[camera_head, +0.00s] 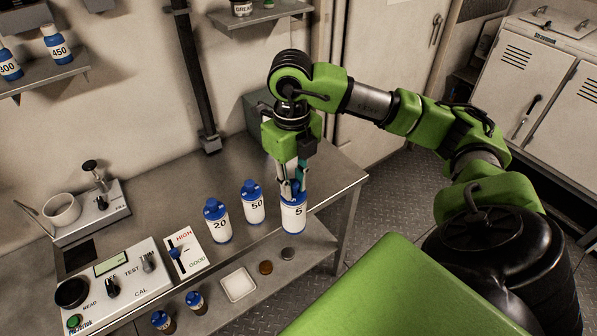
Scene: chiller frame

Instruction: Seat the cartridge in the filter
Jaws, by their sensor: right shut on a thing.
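My right gripper (291,188) reaches down over the right part of the steel bench. It is shut on the top of a white bottle marked 5 (293,218), which looks upright; its cap is largely hidden by the fingers. I cannot tell whether the bottle's base touches the bench. White bottles with blue caps marked 50 (254,207) and 20 (218,225) stand to its left. I cannot make out a cartridge or a filter in this view. My left gripper is not in view.
A meter box with knobs (135,279) and a HIGH/GOOD panel (185,250) sit at the left. The lower shelf holds a white square tray (238,284), small dark bottles (195,302) and small discs (266,267). The steel bench (325,178) is bare right of the gripper.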

